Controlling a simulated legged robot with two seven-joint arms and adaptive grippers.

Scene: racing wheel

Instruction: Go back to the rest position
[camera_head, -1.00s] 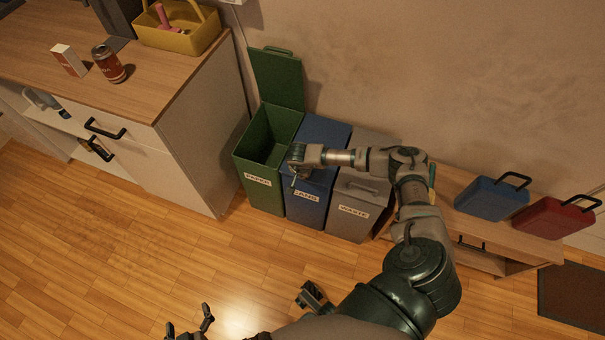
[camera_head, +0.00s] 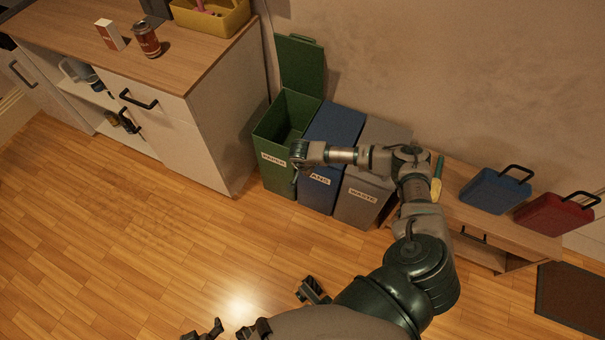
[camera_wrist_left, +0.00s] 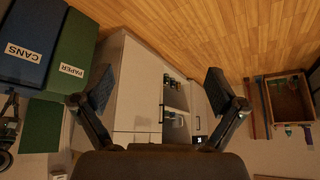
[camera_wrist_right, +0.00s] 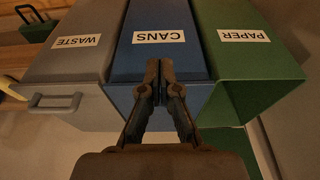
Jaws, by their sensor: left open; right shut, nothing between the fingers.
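My right arm reaches in from the lower right in the head view. Its gripper (camera_head: 297,168) appears in front of the blue CANS bin (camera_head: 333,133). In the right wrist view the right gripper (camera_wrist_right: 162,75) has its fingers together with nothing between them, and the CANS bin is behind them. My left gripper (camera_wrist_left: 158,83) is spread wide and empty in the left wrist view, facing the white cabinet. In the head view only dark parts of it show at the bottom edge; the rest of the left arm is hidden.
The green PAPER bin (camera_head: 275,170) has its lid raised. The grey WASTE bin (camera_head: 358,205) stands beside CANS. A low bench (camera_head: 455,215) carries a blue case (camera_head: 493,194) and a red case (camera_head: 552,214). A wooden-topped cabinet (camera_head: 185,75) stands left. The wooden floor (camera_head: 130,240) is clear.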

